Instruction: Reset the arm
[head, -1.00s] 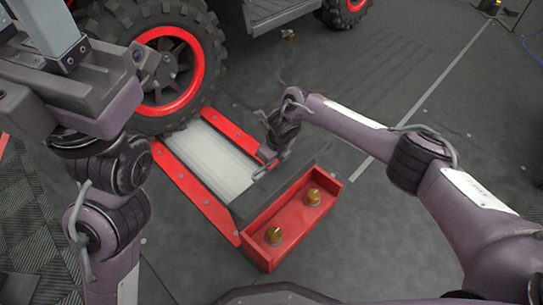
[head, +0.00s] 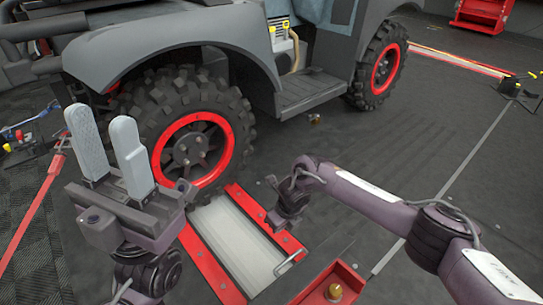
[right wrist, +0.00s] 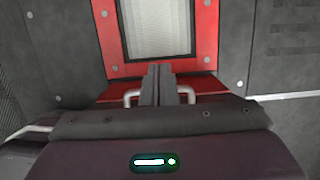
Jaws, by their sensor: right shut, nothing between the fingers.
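My left gripper (head: 104,120) stands upright at the left of the head view. Its two grey fingers are spread apart with nothing between them. My right arm comes in from the right, and its gripper (head: 284,216) hangs over the right red rail of the roller dyno (head: 236,243). In the right wrist view my right gripper (right wrist: 159,72) has its fingers together and empty, pointing toward the dyno's red end bar (right wrist: 185,66). I cannot tell whether the fingers touch anything. The dyno's pale roller bed lies between two bolted red rails.
A grey off-road vehicle's black wheel with a red rim (head: 190,145) stands at the dyno's far end. A red box with a brass knob (head: 334,291) is at the near end. A red strap (head: 35,215) runs along the left. Dark floor at the right is mostly clear.

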